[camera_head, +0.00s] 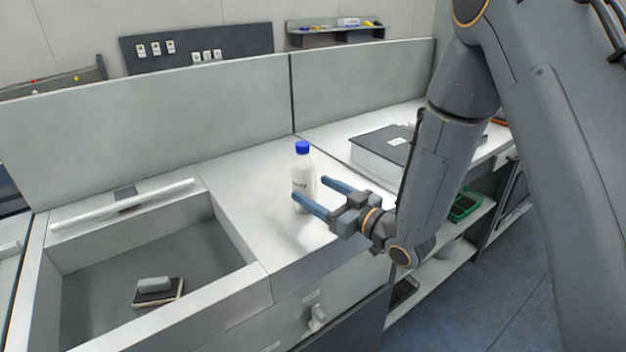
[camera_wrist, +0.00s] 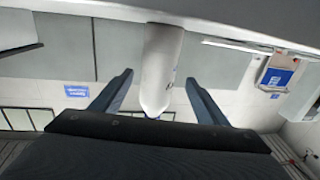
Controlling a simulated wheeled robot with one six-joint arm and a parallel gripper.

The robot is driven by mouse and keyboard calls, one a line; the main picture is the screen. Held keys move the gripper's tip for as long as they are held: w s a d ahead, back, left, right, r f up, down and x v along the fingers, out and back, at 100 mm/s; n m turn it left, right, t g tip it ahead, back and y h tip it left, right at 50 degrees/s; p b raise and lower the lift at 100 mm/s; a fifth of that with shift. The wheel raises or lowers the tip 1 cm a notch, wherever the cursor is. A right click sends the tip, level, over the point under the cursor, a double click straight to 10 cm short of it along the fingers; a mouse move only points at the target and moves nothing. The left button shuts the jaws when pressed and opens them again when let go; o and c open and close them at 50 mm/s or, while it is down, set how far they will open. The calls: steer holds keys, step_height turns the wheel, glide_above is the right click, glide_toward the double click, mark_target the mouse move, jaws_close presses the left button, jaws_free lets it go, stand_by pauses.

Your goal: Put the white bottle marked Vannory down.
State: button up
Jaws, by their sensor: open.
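The white bottle (camera_head: 303,178) with a blue cap stands upright on the light counter (camera_head: 262,224); dark lettering shows partly on its side. My gripper (camera_head: 325,196) is level and open, with one blue finger on each side of the bottle. In the wrist view the bottle (camera_wrist: 160,68) appears between the two spread fingers (camera_wrist: 158,98), with a gap on both sides. The bottle's lower part is partly hidden behind the near finger in the head view.
A sunken bay (camera_head: 190,254) left of the bottle holds a small dark block with a grey piece (camera_head: 157,290). A grey divider panel (camera_head: 200,112) runs behind the counter. A white box with a dark top (camera_head: 385,147) stands to the right. The counter around the bottle is clear.

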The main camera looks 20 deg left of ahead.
mark_target(312, 187)
steer(key=p+x, duration=0.1)
steer(key=x, duration=0.4)
steer(key=shift+w+p, duration=0.1)
steer(key=shift+p, duration=0.25)
steer(key=shift+c, duration=0.3)
steer(key=shift+d, duration=0.1)
steer(key=c, duration=1.2)
steer(key=shift+c, duration=0.2)
